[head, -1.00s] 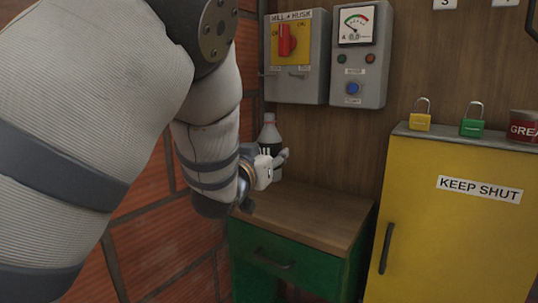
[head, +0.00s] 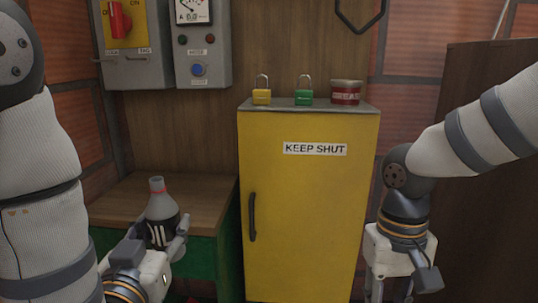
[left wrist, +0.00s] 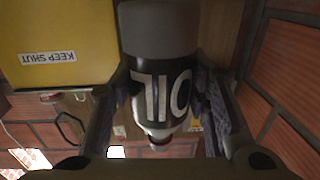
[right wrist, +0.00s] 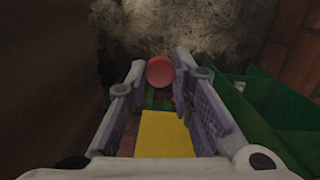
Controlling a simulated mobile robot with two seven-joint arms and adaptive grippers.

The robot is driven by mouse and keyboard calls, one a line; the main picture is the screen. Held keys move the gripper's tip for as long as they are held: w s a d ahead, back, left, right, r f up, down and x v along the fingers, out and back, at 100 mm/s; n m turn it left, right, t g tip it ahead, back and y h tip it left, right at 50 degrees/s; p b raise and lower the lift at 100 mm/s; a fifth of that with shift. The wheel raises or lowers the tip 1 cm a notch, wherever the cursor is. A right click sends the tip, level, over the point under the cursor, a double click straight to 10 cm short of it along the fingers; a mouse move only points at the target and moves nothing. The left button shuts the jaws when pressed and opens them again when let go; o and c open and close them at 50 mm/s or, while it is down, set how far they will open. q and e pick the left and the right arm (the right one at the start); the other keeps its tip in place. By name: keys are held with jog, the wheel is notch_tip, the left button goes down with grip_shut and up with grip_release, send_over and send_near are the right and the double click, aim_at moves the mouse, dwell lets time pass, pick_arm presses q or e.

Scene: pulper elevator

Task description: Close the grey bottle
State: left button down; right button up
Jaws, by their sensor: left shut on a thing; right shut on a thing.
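The grey bottle (head: 162,204) has a black label reading OIL. Its narrow neck is uncapped, with a red ring around it. My left gripper (head: 165,238) is shut around the label and holds the bottle nearly upright in front of the wooden bench top. The left wrist view shows the bottle (left wrist: 158,45) between both fingers, neck toward the picture's bottom. My right gripper (head: 393,291) points down in front of the yellow cabinet's right side. In the right wrist view a round red cap (right wrist: 160,71) sits between its fingertips; the head view does not show the cap.
The yellow cabinet (head: 310,205) stands in the middle, with two padlocks (head: 262,95) (head: 304,96) and a grease tin (head: 345,92) on top. The bench (head: 115,205) is at left, below the switch boxes (head: 203,45). Free space lies between my grippers before the cabinet.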

dwell(0.4)
pick_arm(q)
jog(key=s+d+f+m+g+h, duration=0.2)
jog(key=s+d+f+m+h, duration=0.1)
jog(key=d+f+m+h, duration=0.1)
jog(key=s+d+f+m+g+h, duration=0.2)
jog(key=s+d+f+m+h, duration=0.2)
jog(key=d+f+h, duration=0.3)
jog(key=shift+d+f+h, duration=0.3)
jog(key=shift+d+f, duration=0.3)
jog(key=shift+d, duration=0.3)
pick_arm(e)
jog(key=w+a+r+m, duration=0.1)
jog(key=a+r+m, duration=0.6)
jog(key=a, duration=0.4)
jog(key=w+a+r+m+y, duration=0.1)
jog(key=a+r+m, duration=0.6)
jog(key=a, duration=0.4)
jog(key=shift+r+t, duration=0.2)
jog(key=shift+t, duration=0.2)
jog(key=shift+f, duration=2)
